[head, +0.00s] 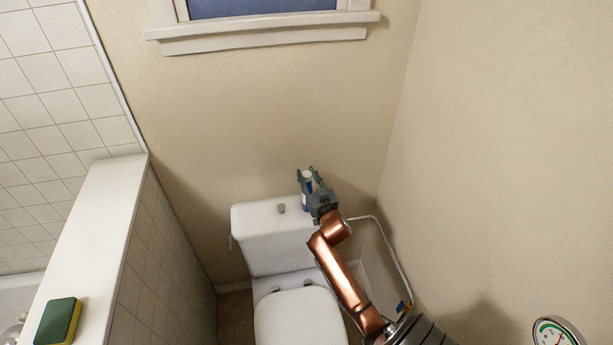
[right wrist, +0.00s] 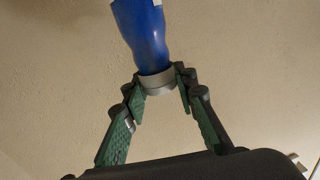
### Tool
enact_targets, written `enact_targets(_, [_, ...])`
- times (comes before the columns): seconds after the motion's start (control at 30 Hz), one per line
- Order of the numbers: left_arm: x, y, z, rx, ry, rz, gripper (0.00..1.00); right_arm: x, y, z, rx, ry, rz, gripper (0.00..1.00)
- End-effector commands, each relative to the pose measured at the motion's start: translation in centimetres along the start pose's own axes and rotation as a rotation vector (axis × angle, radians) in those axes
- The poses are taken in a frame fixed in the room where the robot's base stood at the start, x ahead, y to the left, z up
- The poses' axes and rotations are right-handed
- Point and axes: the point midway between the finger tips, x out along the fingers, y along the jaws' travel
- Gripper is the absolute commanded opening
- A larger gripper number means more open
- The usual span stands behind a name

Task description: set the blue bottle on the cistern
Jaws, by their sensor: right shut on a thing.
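The blue bottle (head: 305,200) with a white cap is at the right end of the cistern (head: 255,216), a white tank behind the toilet bowl. My right gripper (head: 307,178) is shut on the bottle near its white cap. In the right wrist view the bottle's blue body (right wrist: 145,35) and pale cap (right wrist: 157,84) show between the green fingers. Part of the bottle is hidden by the gripper in the head view. I cannot tell whether its base touches the cistern lid. My left gripper is not in view.
A round flush button (head: 281,208) sits on the lid, left of the bottle. The lid's left part is clear. The toilet seat lid (head: 300,318) is below. A sponge (head: 59,321) lies on the white ledge (head: 100,215) at left. Walls stand behind and to the right.

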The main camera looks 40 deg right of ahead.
Motion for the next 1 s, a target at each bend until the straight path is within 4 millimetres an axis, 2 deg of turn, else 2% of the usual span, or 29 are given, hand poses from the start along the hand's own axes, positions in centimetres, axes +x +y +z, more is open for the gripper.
enact_targets(0.13, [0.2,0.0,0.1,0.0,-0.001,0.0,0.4,0.0,0.0,0.3,0.001,0.001,0.0,0.0])
enact_targets(0.17, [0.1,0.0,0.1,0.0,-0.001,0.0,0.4,0.0,0.0,0.3,0.001,-0.001,0.0,0.28])
enact_targets(0.4, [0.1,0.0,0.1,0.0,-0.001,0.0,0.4,0.0,0.0,0.3,0.0,-0.001,0.0,0.43])
enact_targets(0.73, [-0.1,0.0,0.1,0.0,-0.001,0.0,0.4,0.0,0.0,-0.2,-0.001,0.0,0.0,0.43])
enact_targets(0.87, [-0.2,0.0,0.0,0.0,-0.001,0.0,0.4,-1.8,0.0,0.1,0.001,-0.003,0.0,0.43])
enact_targets(1.0, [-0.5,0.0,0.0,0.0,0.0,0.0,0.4,-4.7,0.0,0.1,0.001,-0.004,0.001,0.43])
